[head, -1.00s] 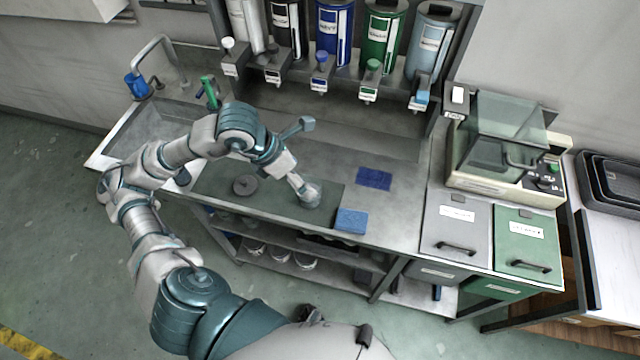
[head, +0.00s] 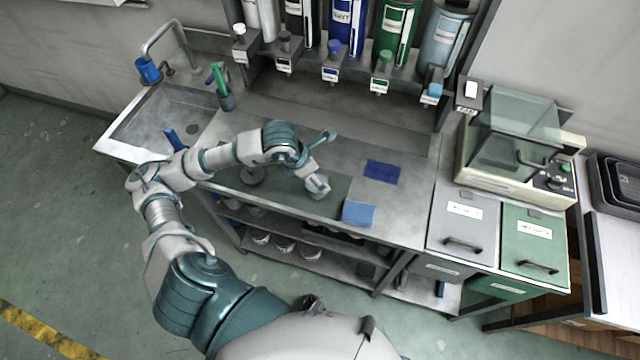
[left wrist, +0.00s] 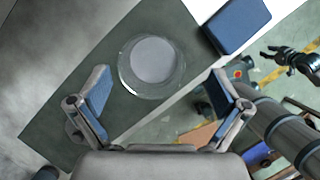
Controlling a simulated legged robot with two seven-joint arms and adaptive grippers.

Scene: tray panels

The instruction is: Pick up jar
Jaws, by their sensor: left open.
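The jar (head: 318,188) is a round, clear glass-like piece standing on the dark mat near the counter's front edge. In the left wrist view the jar (left wrist: 152,62) is seen from above, with a pale grey round middle, just beyond my left fingertips. My left gripper (head: 322,153) is open and empty, its blue-padded fingers spread wide; it also shows in the left wrist view (left wrist: 163,88). One finger overlaps the jar in the head view; I cannot tell if they touch. A dark claw, apparently my right gripper (left wrist: 290,59), shows at the right of the wrist view.
A light blue sponge (head: 358,213) lies beside the jar, with a dark blue cloth (head: 382,172) behind. A grey disc (head: 252,175) is on the mat (head: 285,192). Dispensers (head: 342,30) stand at the back, a sink (head: 165,115) left, bins (head: 462,222) right.

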